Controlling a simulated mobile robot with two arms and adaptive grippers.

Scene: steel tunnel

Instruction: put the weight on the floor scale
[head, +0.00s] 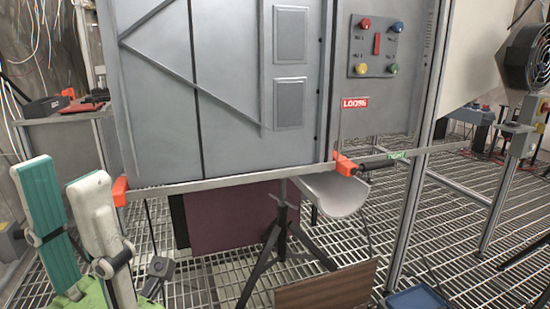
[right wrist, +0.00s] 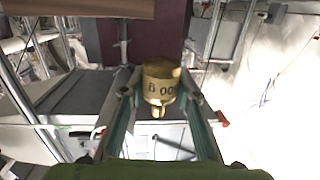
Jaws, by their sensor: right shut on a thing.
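My right gripper (right wrist: 159,92) shows in the right wrist view with its teal-lined fingers on either side of a brass-coloured weight (right wrist: 161,78). It is shut on the weight, which has dark lettering on its side. The right gripper and the weight are not in the head view. My left gripper (head: 62,172) is at the lower left of the head view. Its teal and white fingers stand apart with nothing between them. I cannot pick out the floor scale for certain; a blue flat-topped thing (head: 418,298), cut off at the bottom edge, is unclear.
A large grey cabinet (head: 230,90) fills the middle, with a bar (head: 235,183) with orange ends across its front. A black stand (head: 282,235), a metal chute (head: 335,194) and a brown board (head: 328,287) are below. Grating floor shows around metal posts (head: 408,225).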

